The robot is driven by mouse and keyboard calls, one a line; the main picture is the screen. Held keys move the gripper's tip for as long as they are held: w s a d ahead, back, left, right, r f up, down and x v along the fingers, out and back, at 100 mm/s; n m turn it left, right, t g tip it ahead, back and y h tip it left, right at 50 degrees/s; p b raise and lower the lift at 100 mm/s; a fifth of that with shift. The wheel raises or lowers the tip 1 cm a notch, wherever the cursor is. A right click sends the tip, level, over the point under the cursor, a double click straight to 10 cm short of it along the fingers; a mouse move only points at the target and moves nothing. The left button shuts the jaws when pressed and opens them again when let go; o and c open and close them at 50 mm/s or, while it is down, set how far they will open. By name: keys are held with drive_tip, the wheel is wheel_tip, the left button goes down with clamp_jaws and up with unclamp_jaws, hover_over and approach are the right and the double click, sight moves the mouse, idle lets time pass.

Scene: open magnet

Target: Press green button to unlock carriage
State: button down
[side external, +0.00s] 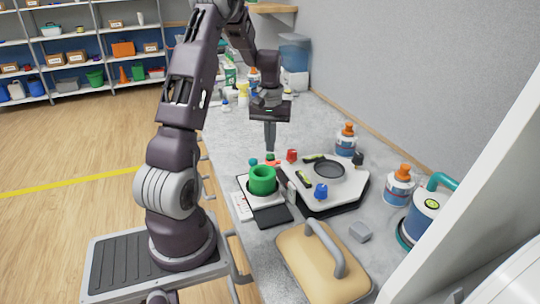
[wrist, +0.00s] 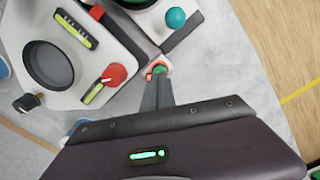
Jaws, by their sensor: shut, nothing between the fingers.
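The green button (wrist: 160,69) sits in a red ring, next to the white devices on the bench. In the side view the green button (side external: 270,156) shows just below my fingertips. My gripper (side external: 269,149) points down with its fingers shut and empty. In the wrist view my gripper (wrist: 157,80) overlaps the near edge of the button. Whether the tips touch it or hover just above cannot be told. A white unit with a green cup (side external: 262,180) and a teal knob (wrist: 175,18) stands beside the button. Which part is the carriage is unclear.
A white panel (side external: 325,190) with a round dark dish, a red knob (wrist: 113,75) and a blue knob (side external: 321,191) lies close by. Orange-capped bottles (side external: 346,140) stand behind it. A tan handled case (side external: 322,265) is in front.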

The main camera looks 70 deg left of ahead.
sight(270, 155)
drive_tip(key=shift+f, duration=0.95)
idle(0.5)
drive_tip(key=shift+r, duration=3.5)
drive_tip(key=w+d+r+m+t, duration=0.15)
drive_tip(key=d+r+m, duration=0.25)
drive_tip(key=d+r, duration=0.6)
drive_tip(key=s+d+m+t, duration=0.2)
drive_tip(key=s+d+m, duration=0.2)
drive_tip(key=s+d, duration=0.3)
drive_tip(key=s+d+r+m+t, duration=0.1)
drive_tip(key=s+d+m, duration=0.3)
drive_tip(key=s+d, duration=0.4)
drive_tip(key=d+t, duration=0.1)
drive_tip(key=d, duration=0.6)
drive_tip(key=shift+s+d, duration=0.15)
